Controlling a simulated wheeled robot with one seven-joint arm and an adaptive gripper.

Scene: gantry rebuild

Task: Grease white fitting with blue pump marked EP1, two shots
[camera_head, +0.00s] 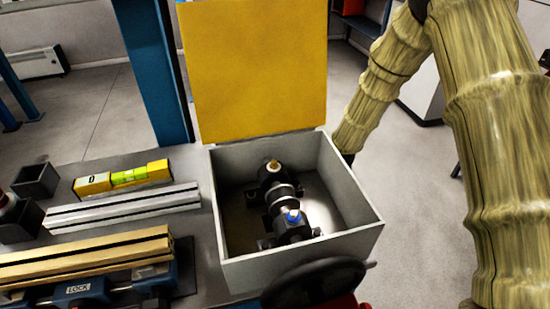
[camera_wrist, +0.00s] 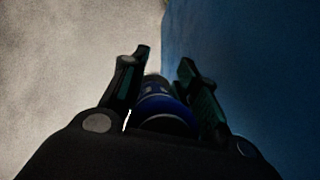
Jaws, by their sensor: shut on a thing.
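My gripper (camera_wrist: 164,68) is shut on a dark blue, round-bodied thing (camera_wrist: 158,103), which looks like the blue pump. No EP1 marking is readable on it. In the head view my arm rises at the right and the gripper is out of sight. An open grey box (camera_head: 228,240) holds a black bearing-like assembly (camera_head: 283,192). A brass-coloured fitting (camera_head: 273,165) sits on its far part. A bright blue-topped fitting (camera_head: 293,214) with a pale edge sits on its near part. I cannot tell a clearly white fitting.
The box's yellow lid (camera_head: 258,65) stands upright at the back. Left on the bench are a yellow level (camera_head: 124,179), metal rails (camera_head: 125,207), a wooden bar (camera_head: 90,257) and a blue LOCK clamp (camera_head: 80,290). A black handwheel (camera_head: 313,284) stands before the box. A blue post (camera_head: 155,70) rises behind.

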